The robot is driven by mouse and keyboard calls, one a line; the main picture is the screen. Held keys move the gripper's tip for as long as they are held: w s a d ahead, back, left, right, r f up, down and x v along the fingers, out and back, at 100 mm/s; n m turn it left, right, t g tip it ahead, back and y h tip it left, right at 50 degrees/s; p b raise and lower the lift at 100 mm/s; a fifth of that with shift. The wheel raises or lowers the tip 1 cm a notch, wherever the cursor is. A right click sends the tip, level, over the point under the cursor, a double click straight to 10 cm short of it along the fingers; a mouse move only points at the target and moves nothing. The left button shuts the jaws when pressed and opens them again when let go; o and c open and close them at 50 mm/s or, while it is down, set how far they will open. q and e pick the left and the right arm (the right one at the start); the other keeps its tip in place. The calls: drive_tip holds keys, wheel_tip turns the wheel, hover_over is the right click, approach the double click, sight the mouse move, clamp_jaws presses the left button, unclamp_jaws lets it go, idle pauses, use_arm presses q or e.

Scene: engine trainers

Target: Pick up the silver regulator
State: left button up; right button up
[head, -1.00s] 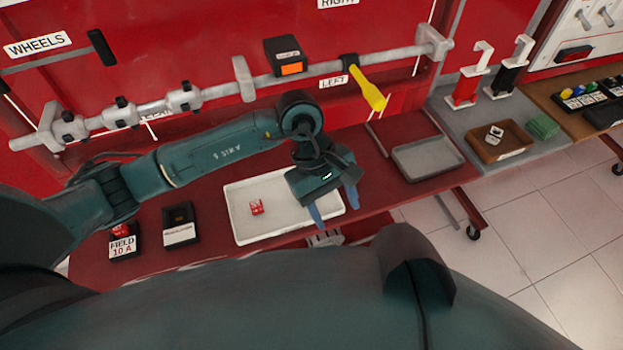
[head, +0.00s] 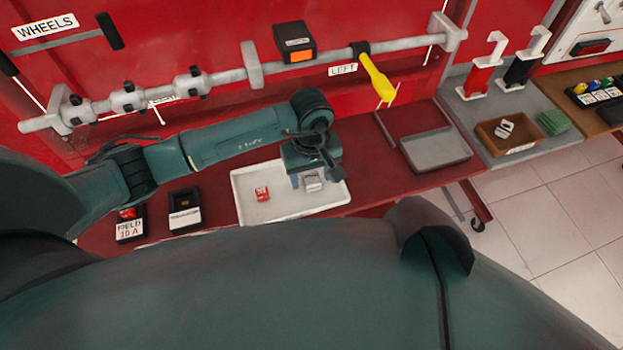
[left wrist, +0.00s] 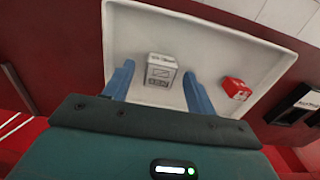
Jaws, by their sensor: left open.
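The silver regulator (head: 312,181) is a small pale box in the white tray (head: 245,210). In the left wrist view the regulator (left wrist: 161,70) shows a printed label on its face. My left gripper (head: 310,185) is open over the tray's right part. In the left wrist view its two blue fingers (left wrist: 158,72) appear on either side of the regulator, with gaps; I cannot tell how far above it they are. My right gripper is not in view.
A red block (head: 262,193) lies in the tray, left of the regulator; it also shows in the left wrist view (left wrist: 236,88). Black holders (head: 184,213) stand left of the tray. A grey empty tray (head: 436,150) sits to the right. A grey bar (head: 225,85) runs behind my arm.

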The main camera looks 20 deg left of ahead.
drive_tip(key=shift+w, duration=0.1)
use_arm(q)
drive_tip(key=c, duration=1.1)
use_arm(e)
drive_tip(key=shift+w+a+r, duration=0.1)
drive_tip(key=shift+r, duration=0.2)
use_arm(q)
drive_tip(key=shift+r, duration=0.15)
